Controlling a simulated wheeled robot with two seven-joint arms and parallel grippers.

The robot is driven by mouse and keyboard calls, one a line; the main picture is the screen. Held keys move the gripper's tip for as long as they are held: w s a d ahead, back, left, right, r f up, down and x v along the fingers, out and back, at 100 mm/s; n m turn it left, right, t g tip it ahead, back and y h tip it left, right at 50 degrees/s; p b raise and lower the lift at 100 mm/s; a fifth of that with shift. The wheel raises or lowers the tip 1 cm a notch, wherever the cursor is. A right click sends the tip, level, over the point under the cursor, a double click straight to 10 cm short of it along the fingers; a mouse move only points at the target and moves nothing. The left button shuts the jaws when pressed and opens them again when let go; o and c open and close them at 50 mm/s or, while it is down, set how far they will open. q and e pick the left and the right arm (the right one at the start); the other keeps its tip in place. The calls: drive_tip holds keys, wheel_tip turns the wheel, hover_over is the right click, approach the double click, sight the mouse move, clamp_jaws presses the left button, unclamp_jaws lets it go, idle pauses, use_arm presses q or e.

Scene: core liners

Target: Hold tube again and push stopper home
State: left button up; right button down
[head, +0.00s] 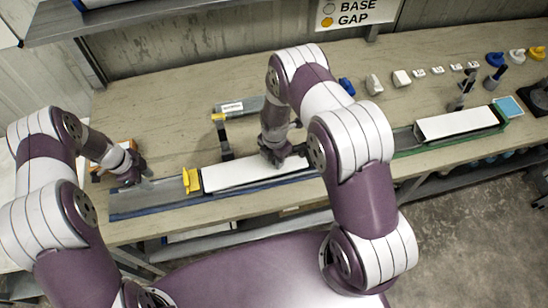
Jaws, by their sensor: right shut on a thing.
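A long white tube (235,175) lies in a blue-grey trough (140,204) along the front of the bench. A yellow piece (191,180), perhaps the stopper or an end stop, stands upright at the tube's left end. I cannot tell whether it touches the tube or how deep it sits. My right gripper (279,160) is over the right half of the tube, pointing down and shut on it; its fingertips are partly hidden. My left gripper (140,178) is low over the trough's left part, apart from the yellow piece. Its finger gap is too small to read.
A dark upright stand (224,140) with a yellow top is behind the tube. A grey labelled tube (239,106) lies further back. An orange-edged box (122,147) is by my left gripper. A second white tube (458,123) lies in a green trough at right. Small caps line the back right.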

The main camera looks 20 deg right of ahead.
drive_tip(key=shift+w, duration=0.15)
use_arm(q)
drive_tip(key=shift+w+a+r, duration=0.15)
drive_tip(key=shift+a+r, duration=0.05)
drive_tip(key=shift+r, duration=0.05)
use_arm(e)
drive_tip(key=shift+a+r, duration=0.1)
drive_tip(key=shift+a, duration=0.1)
drive_tip(key=shift+d, duration=0.15)
use_arm(q)
drive_tip(key=f, duration=0.2)
drive_tip(key=s+d+f, duration=0.1)
drive_tip(key=f, duration=0.1)
drive_tip(key=s+d+f, duration=0.1)
drive_tip(key=f, duration=0.1)
drive_tip(key=shift+d+f, duration=0.15)
drive_tip(key=shift+f, duration=0.2)
drive_tip(key=shift+s+f, duration=0.1)
